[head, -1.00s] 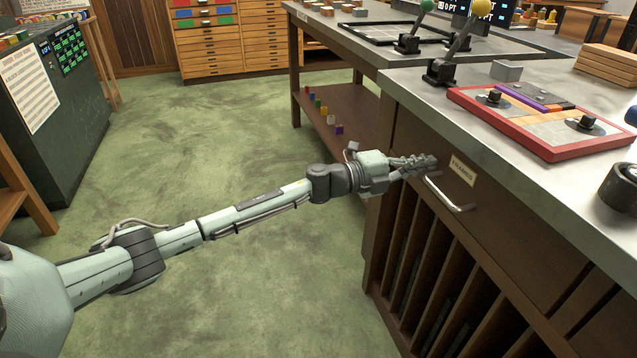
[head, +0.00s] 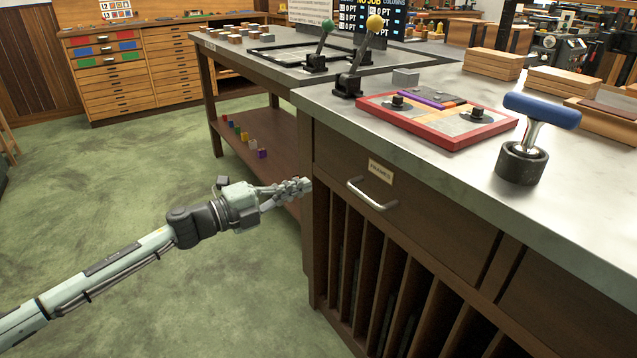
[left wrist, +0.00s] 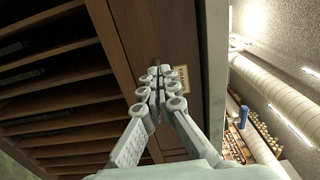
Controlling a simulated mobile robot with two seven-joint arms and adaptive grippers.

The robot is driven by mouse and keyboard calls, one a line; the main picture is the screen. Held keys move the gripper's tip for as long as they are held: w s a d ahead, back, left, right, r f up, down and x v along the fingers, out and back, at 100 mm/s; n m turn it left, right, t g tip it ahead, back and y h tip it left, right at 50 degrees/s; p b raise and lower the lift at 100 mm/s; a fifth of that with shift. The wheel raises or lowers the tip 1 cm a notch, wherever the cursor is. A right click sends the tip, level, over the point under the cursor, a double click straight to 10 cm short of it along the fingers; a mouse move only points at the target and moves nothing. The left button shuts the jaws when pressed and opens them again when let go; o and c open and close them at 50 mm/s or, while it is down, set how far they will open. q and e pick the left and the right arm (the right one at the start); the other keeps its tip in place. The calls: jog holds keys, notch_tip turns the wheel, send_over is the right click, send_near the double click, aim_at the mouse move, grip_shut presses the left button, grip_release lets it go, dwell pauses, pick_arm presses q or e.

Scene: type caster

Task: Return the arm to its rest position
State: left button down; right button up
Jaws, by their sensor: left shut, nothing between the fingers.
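My left arm (head: 120,258) reaches in from the lower left of the head view. My left gripper (head: 304,185) is shut and empty, at the left front corner of the wooden cabinet, left of the drawer handle (head: 372,196) and apart from it. The drawer with the label plate (head: 381,171) looks closed. In the left wrist view the shut gripper fingers (left wrist: 157,82) point at the cabinet front, and the label plate (left wrist: 183,79) shows just beside them. The handle does not show clearly there. My right gripper is in neither view.
Open vertical slots (head: 375,290) lie under the drawer. A lower shelf (head: 265,137) with small coloured blocks stands behind the gripper. The green floor (head: 130,180) on the left is clear.

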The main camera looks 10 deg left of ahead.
pick_arm(q)
jog(key=s+a+f+n+y, duration=0.45)
jog(key=f+n+y, duration=0.25)
jog(key=f+n, duration=0.25)
jog(key=s+a+f+n+y, duration=0.4)
jog(key=s+f+n+y, duration=0.2)
jog(key=f+n, duration=0.4)
jog(key=s+f+n+g, duration=0.2)
jog(key=s+f, duration=0.3)
jog(key=s, duration=0.3)
jog(key=s+f+n+g, duration=0.2)
jog(key=s+f+g, duration=0.2)
jog(key=s, duration=0.4)
jog(key=s+a+f+n+g+y, duration=0.1)
jog(key=s+f+n+g, duration=0.1)
jog(key=s+f, duration=0.3)
jog(key=s+g, duration=0.1)
jog(key=s, duration=0.2)
jog(key=shift+f+g, duration=0.3)
jog(key=shift+a, duration=0.1)
